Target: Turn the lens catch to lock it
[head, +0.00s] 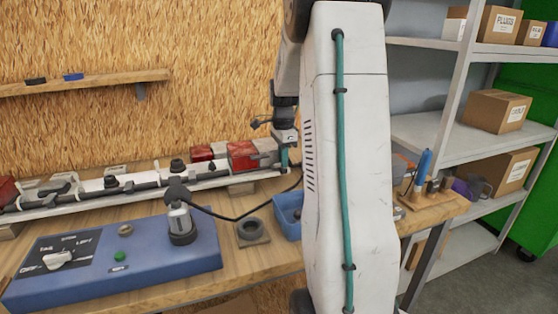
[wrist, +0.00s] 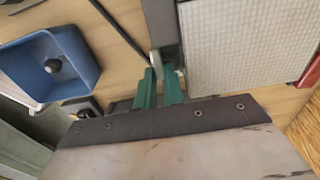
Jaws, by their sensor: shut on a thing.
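The trailer frame (head: 130,187) is a long pale bar on the bench with red lamps (head: 243,155) towards its right end. In the wrist view a pale ribbed lens (wrist: 230,45) lies just right of my fingers, beside a dark grey edge. My gripper (wrist: 160,88) has two green fingers, nearly together, shut on the small lens catch (wrist: 155,62) beside the lens. The fingers hide most of the catch, so its angle cannot be told. In the head view my gripper (head: 284,160) points down at the frame's right end, partly behind my white arm.
A blue bin (head: 289,224) stands close to my gripper and also shows in the wrist view (wrist: 85,50). A black cable (head: 245,217) runs across the bench. A blue console (head: 130,265) and a grey ring block (head: 253,238) sit in front. Shelves (head: 430,135) stand at right.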

